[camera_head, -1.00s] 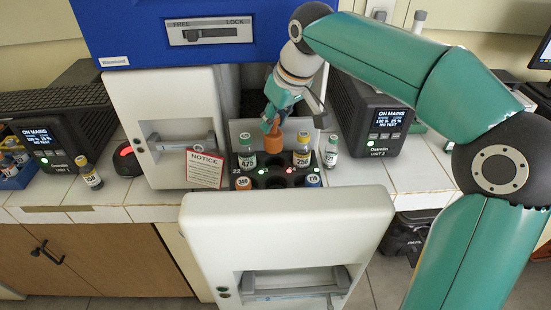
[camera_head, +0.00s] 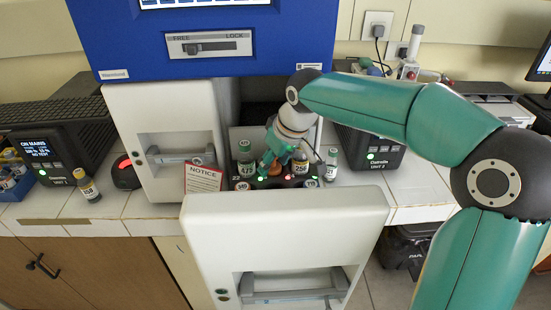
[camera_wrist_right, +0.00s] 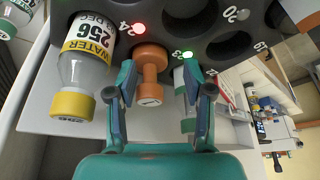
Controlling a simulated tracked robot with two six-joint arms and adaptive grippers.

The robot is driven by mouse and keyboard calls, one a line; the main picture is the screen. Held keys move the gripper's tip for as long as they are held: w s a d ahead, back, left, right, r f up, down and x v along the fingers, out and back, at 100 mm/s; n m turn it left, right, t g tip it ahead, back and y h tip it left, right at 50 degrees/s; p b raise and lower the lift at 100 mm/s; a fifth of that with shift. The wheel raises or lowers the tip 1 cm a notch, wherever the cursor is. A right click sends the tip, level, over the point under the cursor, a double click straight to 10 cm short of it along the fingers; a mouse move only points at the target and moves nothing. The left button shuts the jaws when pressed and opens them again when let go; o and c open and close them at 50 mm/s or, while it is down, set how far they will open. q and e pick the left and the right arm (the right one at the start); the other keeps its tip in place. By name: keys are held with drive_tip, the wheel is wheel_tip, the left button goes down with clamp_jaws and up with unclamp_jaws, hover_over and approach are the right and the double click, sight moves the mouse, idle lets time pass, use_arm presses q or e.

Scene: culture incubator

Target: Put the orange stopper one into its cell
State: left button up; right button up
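The orange stopper (camera_wrist_right: 150,72) has a narrow neck and a "1" on its knob. In the right wrist view it stands at the black rack (camera_wrist_right: 112,12) between a yellow-capped bottle (camera_wrist_right: 85,65) and a vial partly hidden by a finger. Its lower end meets the rack; I cannot tell how deep it sits. My right gripper (camera_wrist_right: 158,84) is open, with its fingers on either side of the stopper and a gap visible. In the head view the right gripper (camera_head: 266,164) is low over the rack and largely hides the stopper. My left gripper is not in view.
Capped bottles stand close around the gripper, including a green-capped one (camera_head: 246,160) and another at the right (camera_head: 331,163). A notice card (camera_head: 203,178) is at the left. Empty holes (camera_wrist_right: 228,46) show in the rack.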

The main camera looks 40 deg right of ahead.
drive_tip(key=shift+v, duration=0.75)
drive_tip(key=v, duration=1.1)
drive_tip(key=shift+w+a+r+p, duration=0.1)
drive_tip(key=shift+p, duration=0.2)
